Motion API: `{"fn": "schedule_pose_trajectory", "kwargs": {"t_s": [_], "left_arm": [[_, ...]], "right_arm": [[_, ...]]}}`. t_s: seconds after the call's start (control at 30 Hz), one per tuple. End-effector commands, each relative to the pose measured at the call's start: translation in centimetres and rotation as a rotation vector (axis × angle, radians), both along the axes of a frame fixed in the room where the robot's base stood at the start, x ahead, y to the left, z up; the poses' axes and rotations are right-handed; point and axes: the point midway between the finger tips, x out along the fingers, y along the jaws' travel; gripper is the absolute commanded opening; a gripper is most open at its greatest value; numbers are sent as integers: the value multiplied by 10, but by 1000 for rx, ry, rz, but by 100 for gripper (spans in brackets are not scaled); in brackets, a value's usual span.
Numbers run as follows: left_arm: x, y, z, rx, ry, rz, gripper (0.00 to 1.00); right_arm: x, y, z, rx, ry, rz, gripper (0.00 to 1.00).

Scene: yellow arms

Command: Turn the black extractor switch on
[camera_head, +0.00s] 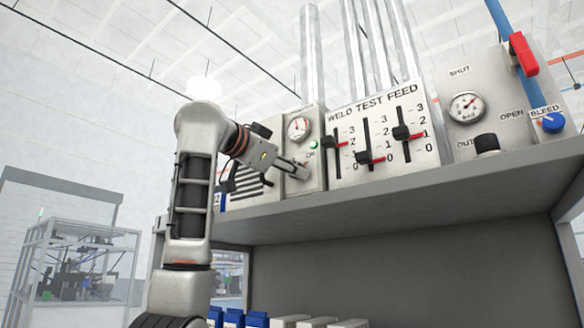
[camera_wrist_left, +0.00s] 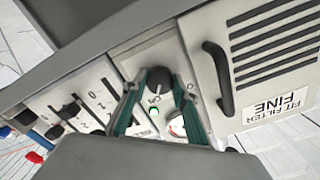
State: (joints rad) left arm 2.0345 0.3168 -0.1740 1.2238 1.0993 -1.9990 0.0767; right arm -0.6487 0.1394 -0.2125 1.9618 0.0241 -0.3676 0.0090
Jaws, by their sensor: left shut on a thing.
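The black extractor switch (camera_wrist_left: 158,80) is a small dark knob on a light grey panel (camera_head: 311,184), seen in the left wrist view. In the head view my gripper covers it. My left gripper (camera_head: 303,172) reaches the panel from the left; in the left wrist view its two fingers (camera_wrist_left: 157,90) stand on either side of the knob, shut on it. A small green lamp (camera_head: 313,144) shows bright green above the gripper, and also in the left wrist view (camera_wrist_left: 154,112). The knob's exact turn angle is hard to read. My right gripper is not in view.
A round gauge (camera_head: 299,127) sits above the lamp. The slider panel (camera_head: 385,132) is close on the right. A vented filter box (camera_wrist_left: 262,50) with a handle stands beside the switch panel. The shelf (camera_head: 400,190) runs below them.

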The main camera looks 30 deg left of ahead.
Motion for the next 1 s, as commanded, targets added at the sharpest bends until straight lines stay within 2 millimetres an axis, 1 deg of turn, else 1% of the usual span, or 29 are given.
{"fn": "schedule_pose_trajectory", "kwargs": {"t_s": [0.3, 0.87, 0.9, 0.97, 1.0], "left_arm": [[-1, 0, 1, 131, -13, -1, 7], [-1, 0, 1, 163, -15, 0, 7], [-1, 0, 1, 163, -15, 0, 30], [-1, 0, 1, 163, -15, 0, 45], [-1, 0, 1, 163, -15, 0, 45]], "right_arm": [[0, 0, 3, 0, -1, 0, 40], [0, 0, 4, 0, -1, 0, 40], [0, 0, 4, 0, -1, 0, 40], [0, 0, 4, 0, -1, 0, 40], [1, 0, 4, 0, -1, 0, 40]]}}
